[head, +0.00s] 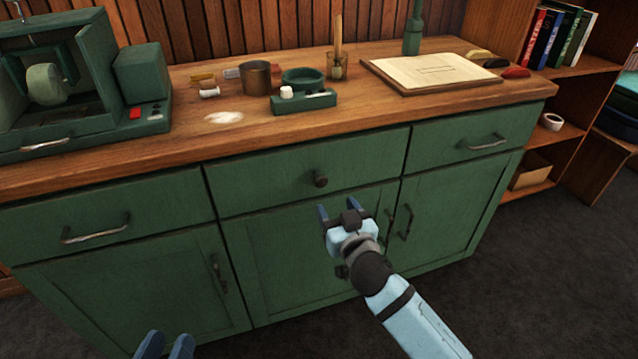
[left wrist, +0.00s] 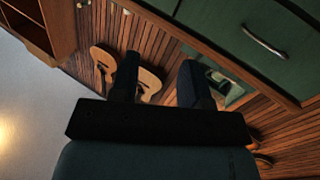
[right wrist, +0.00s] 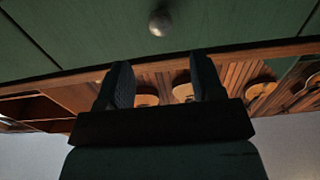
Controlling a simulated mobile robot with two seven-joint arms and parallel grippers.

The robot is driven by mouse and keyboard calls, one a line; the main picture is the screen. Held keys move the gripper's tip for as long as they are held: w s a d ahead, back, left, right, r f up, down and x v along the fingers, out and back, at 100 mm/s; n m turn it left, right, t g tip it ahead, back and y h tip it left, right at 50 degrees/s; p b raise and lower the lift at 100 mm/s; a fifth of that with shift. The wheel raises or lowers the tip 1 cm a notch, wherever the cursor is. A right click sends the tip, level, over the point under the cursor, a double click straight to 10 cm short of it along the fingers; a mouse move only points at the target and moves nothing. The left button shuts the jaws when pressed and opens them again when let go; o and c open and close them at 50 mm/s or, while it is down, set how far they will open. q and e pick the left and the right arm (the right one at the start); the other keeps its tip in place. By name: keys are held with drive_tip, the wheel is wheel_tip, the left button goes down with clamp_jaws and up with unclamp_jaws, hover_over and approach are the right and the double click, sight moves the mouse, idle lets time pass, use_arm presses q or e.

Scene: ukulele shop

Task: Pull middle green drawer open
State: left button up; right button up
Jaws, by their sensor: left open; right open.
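The middle green drawer (head: 290,172) is the centre one of three in the cabinet's top row and looks shut. Its round dark knob (head: 320,180) sits at the middle of its front; a round knob (right wrist: 160,23) also shows in the right wrist view, beyond the fingertips. My right gripper (head: 343,211) is open and empty, in front of the cabinet a little below and right of the knob, apart from it. My left gripper (head: 165,343) is at the bottom edge of the head view, low in front of the left cabinet door, open and empty in the left wrist view (left wrist: 160,75).
The left drawer (head: 110,221) and right drawer (head: 460,140) have bar handles. Doors with handles (head: 218,273) lie below. The wooden worktop (head: 190,115) carries a green machine (head: 60,90), a cup (head: 256,77), and a board with paper (head: 430,72). The dark floor to the right is clear.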

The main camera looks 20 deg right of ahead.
sight(322, 183)
drive_tip(key=w+b, duration=0.1)
drive_tip(key=w, duration=0.8)
drive_tip(key=shift+w+a+f, duration=0.1)
drive_tip(key=shift+w+a, duration=0.05)
drive_tip(key=shift+w, duration=0.45)
use_arm(q)
drive_tip(key=r, duration=0.1)
drive_tip(key=d+r+t+h, duration=0.1)
drive_tip(key=r, duration=0.1)
drive_tip(key=shift+r, duration=0.1)
